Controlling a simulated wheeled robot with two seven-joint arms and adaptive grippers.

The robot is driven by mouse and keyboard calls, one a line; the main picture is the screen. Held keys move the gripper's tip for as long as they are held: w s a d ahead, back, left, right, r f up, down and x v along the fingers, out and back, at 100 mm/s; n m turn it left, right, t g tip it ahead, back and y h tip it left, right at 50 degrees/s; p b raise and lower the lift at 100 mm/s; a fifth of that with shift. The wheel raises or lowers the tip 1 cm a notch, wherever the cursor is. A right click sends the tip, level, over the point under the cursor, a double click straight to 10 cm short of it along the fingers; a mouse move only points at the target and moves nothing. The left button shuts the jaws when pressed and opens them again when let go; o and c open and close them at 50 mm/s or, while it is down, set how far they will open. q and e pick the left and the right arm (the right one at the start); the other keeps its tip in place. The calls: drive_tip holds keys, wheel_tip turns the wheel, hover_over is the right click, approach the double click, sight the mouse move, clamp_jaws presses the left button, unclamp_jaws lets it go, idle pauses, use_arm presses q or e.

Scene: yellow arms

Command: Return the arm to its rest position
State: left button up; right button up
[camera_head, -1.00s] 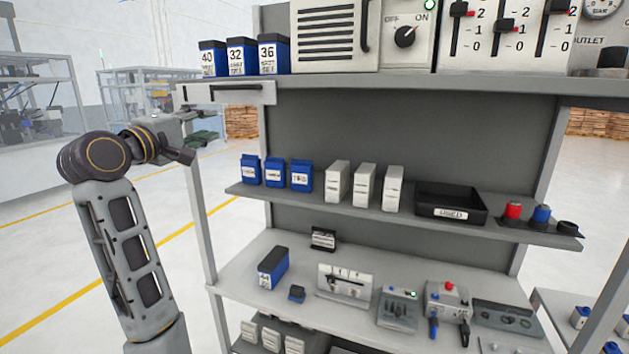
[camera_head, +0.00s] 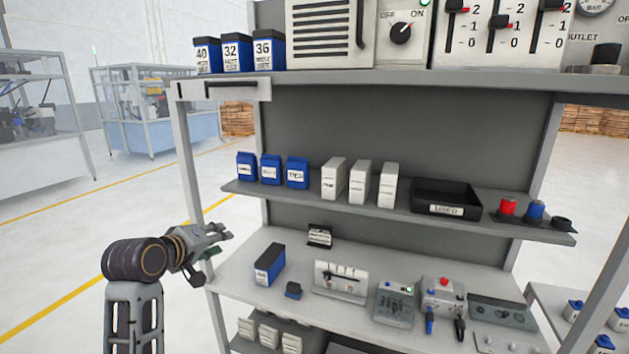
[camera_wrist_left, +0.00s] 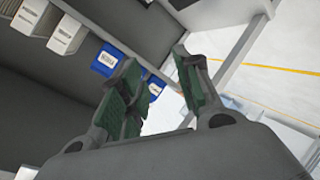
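My left arm stands at the left of the head view, outside the shelf rack. My left gripper (camera_head: 222,240) is beside the rack's front left post, a little above the level of the worktop (camera_head: 235,270). In the left wrist view the gripper (camera_wrist_left: 162,92) shows its green-padded fingers spread apart, with nothing between them. My right gripper is not in view.
The rack's left post (camera_head: 190,180) is close to my left gripper. Blue boxes (camera_head: 271,170), white boxes (camera_head: 359,184) and a black bin (camera_head: 446,199) stand on the middle shelf. A blue-black box (camera_head: 269,265) stands on the worktop. Open floor lies left.

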use_arm(q)
drive_tip(key=s+d+f+m+g+y, duration=0.1)
drive_tip(key=s+f+m+g, duration=0.4)
drive_tip(key=s+f, duration=1.05)
drive_tip(key=s+d+f+m+g+y, duration=0.15)
drive_tip(key=s+f+m+g, duration=0.3)
drive_tip(key=s+f, duration=1.1)
wheel_tip(320, 180, down, 35)
drive_tip(key=s+m+g+b, duration=0.1)
drive_tip(key=s+a+f, duration=0.2)
drive_tip(key=s+f, duration=0.9)
drive_tip(key=s+a+f+g, duration=0.1)
drive_tip(key=s+a+f, duration=0.1)
drive_tip(key=s+f, duration=0.8)
drive_tip(key=shift+s+a+f+b, duration=0.25)
drive_tip(key=shift+s+f+b, duration=0.2)
drive_tip(key=shift+s, duration=0.5)
